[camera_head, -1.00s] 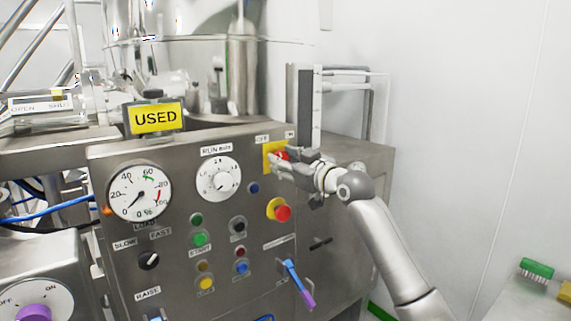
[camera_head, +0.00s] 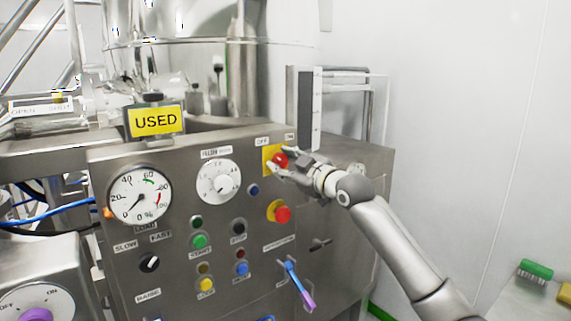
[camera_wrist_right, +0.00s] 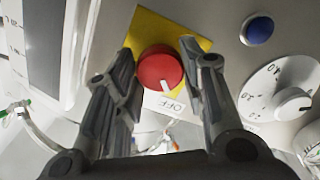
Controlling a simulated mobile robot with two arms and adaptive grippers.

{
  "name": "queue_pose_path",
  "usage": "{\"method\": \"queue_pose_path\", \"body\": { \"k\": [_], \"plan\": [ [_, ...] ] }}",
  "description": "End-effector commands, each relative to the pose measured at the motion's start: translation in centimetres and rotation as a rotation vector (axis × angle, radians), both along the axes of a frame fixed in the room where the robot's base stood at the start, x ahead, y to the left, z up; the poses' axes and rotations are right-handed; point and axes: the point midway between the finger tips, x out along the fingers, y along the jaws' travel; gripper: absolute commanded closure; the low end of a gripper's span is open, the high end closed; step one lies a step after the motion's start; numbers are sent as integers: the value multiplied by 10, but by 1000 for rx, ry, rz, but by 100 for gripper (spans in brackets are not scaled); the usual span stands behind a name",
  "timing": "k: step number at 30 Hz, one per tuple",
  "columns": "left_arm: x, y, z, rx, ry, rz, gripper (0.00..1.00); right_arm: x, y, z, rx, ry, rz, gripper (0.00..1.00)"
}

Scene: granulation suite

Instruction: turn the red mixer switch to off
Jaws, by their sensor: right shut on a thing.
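The red mixer switch (camera_head: 279,160) is a round red knob on a yellow square plate (camera_head: 268,165) at the upper right of the steel panel. OFF and ON labels sit above it in the head view. In the right wrist view the red knob (camera_wrist_right: 160,68) has a white mark on its edge toward the OFF label (camera_wrist_right: 178,106). My right gripper (camera_head: 276,165) is at the knob, with a finger on each side; the right wrist view shows the fingers (camera_wrist_right: 165,72) flanking it. They are shut on the knob. My left gripper is not in view.
A red emergency-style button (camera_head: 283,214) on a yellow base is just below the switch. A blue button (camera_head: 253,190), a white dial (camera_head: 218,182) and a blue-purple lever (camera_head: 299,284) are also on the panel. A grey upright frame (camera_head: 305,108) stands behind the switch.

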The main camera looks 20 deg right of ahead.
Motion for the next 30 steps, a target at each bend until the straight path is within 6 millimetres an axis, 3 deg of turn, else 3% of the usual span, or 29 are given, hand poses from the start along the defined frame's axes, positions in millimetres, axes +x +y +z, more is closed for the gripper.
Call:
{"method": "queue_pose_path", "body": {
  "k": [5, 6, 11, 23, 30],
  "plan": [
    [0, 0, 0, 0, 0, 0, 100, 0, 0, 0, -3, -1, 0, 86],
    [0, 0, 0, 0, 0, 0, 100, 0, 0, 0, -3, -1, 0, 61],
    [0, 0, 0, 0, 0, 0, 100, 0, 0, 0, -2, -1, 0, 40],
    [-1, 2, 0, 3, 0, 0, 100, -3, -1, 0, -1, -1, -1, 40],
    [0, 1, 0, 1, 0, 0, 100, -30, -12, -1, -4, -2, -1, 40]
  ]
}}
